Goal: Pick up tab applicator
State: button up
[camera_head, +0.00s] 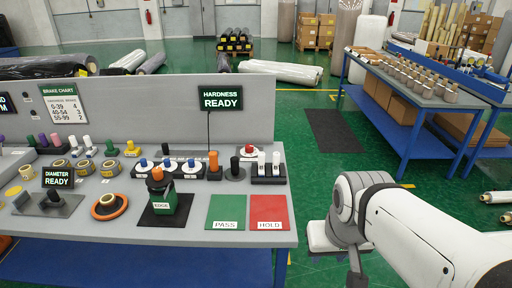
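No label marks a tab applicator, and I cannot tell for sure which item it is. Handled tools stand on the grey bench (75,227). One is a green block labelled EDGE with an orange top (160,197), upright on a dark mat. Another is an upright orange cylinder (213,162) in a dark base near the back panel. A black-knobbed piece (235,169) stands just right of it. My white arm reaches in from the lower right, beyond the bench's right edge and apart from these tools. My gripper's fingers are not visible.
A green PASS mat (226,208) and red HOLD mat (268,207) lie bare at the bench's right front. White-topped cylinders (268,165) stand behind them. A grey back panel (150,110) closes the bench's rear. A blue-legged table (425,95) with several small rolls stands right.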

aim_at(261, 155)
jog(key=i, duration=0.9)
jog(key=z, duration=0.05)
